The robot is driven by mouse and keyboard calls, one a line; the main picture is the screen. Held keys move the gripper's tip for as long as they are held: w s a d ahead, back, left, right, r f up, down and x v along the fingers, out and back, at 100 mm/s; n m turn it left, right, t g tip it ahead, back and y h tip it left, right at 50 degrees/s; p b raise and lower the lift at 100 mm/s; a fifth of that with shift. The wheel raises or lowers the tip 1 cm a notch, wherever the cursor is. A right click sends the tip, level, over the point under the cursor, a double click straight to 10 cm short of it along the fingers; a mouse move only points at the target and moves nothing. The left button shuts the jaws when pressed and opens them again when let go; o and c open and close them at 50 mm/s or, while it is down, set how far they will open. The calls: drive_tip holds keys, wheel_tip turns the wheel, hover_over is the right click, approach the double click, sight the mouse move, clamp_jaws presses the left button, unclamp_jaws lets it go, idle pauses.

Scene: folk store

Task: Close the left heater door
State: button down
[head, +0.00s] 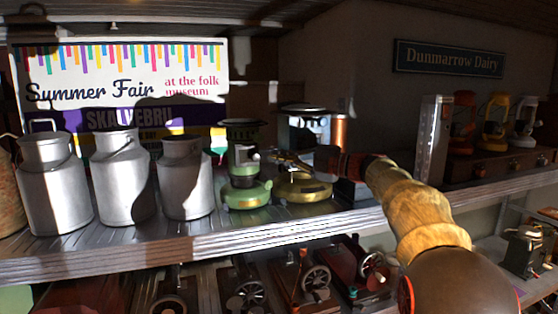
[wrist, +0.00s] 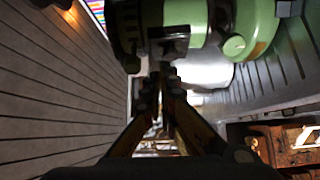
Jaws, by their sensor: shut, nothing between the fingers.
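The left heater (head: 246,185) is pale green with a dark top and stands on the shelf, right of the milk cans. A greyish part (head: 244,155) on its front may be its door; I cannot tell how far it stands open. My gripper (head: 277,157) is shut and empty, with its tips close to the right side of the left heater. In the wrist view the green heater (wrist: 182,14) fills the top, and a dark square piece (wrist: 168,40) lies just beyond my gripper (wrist: 163,70). Whether they touch is unclear. A brass-based heater (head: 302,186) stands to the right, partly behind my gripper.
Several grey milk cans (head: 184,178) stand left of the heaters. Lanterns (head: 495,122) stand on a wooden box at the right. The shelf's front edge (head: 200,245) runs below, with small model engines (head: 315,280) underneath. A Summer Fair sign (head: 120,75) is behind.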

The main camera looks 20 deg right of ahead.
drive_tip(key=w+d, duration=0.4)
drive_tip(key=d, duration=0.4)
drive_tip(key=a+r+m+t+h+b, duration=0.2)
drive_tip(key=a+m+t+h+b, duration=0.2)
drive_tip(key=m+t+b, duration=0.25)
drive_tip(key=s+a+f+m+g+h+b, duration=0.15)
drive_tip(key=s+f+m+h+b, duration=0.35)
drive_tip(key=s+f, duration=0.5)
drive_tip(key=s+a+f+m+g+h+b, duration=0.1)
drive_tip(key=s+f+m+g+h+b, duration=0.35)
drive_tip(key=f, duration=0.95)
drive_tip(key=s+a+f+m+g+h+b, duration=0.1)
drive_tip(key=s+a+f+m+h+b, duration=0.15)
drive_tip(key=s+f+m+b, duration=0.6)
drive_tip(key=s+a+f+g+y+b, duration=0.1)
drive_tip(key=s+a+f+g, duration=0.1)
drive_tip(key=s+f, duration=0.6)
drive_tip(key=s+a+f+m+g+y+b, duration=0.1)
drive_tip(key=s+a+f+g, duration=0.2)
drive_tip(key=f, duration=1)
drive_tip(key=s+a+f+g+y+b, duration=0.1)
drive_tip(key=s+a+f, duration=0.4)
drive_tip(key=s+f, duration=0.5)
drive_tip(key=s+g, duration=0.1)
drive_tip(key=s, duration=0.1)
drive_tip(key=shift+s+a+f+y, duration=0.2)
drive_tip(key=shift+s+a+y, duration=0.1)
drive_tip(key=shift+s+y, duration=0.1)
